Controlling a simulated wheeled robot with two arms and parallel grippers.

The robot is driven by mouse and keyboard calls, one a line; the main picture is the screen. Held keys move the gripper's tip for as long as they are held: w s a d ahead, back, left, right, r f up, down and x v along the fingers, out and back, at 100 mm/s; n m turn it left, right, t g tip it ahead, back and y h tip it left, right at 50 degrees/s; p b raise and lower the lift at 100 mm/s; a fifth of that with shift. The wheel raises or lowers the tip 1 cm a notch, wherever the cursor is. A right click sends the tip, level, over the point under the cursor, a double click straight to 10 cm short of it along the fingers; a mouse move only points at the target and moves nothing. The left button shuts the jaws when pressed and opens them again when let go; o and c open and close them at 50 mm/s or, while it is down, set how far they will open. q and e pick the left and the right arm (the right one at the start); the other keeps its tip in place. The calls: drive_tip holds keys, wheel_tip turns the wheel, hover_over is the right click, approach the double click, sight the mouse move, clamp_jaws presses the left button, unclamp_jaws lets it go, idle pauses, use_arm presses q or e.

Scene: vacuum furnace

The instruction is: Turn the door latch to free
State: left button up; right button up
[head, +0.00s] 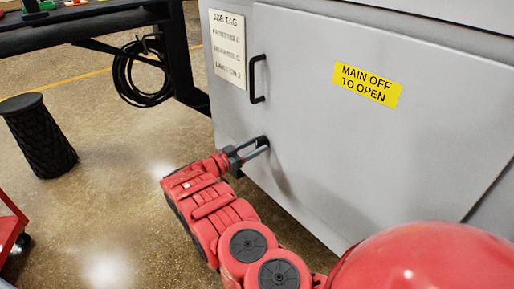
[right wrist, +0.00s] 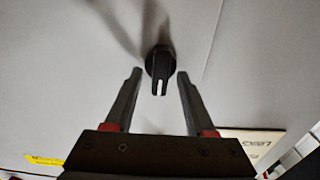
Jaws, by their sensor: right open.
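The door latch (right wrist: 158,66), a small black knob on a round base with a pale slot or mark at its end, sits on the grey cabinet door (head: 310,120). In the head view the latch (head: 263,140) is a dark spot below the door handle, partly hidden by my right gripper (head: 256,149). In the right wrist view my right gripper (right wrist: 156,74) is open, with one finger on each side of the latch's lower end. I see gaps between fingers and latch; contact is not visible. My left gripper is not in view.
A black bar handle (head: 257,79) stands out from the door above the latch. A yellow sign (head: 367,85) and a white job tag (head: 227,48) are on the cabinet front. A black ribbed bin (head: 38,137) stands at left. Floor between is clear.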

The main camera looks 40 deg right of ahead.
drive_tip(key=shift+d, duration=0.55)
clamp_jaws()
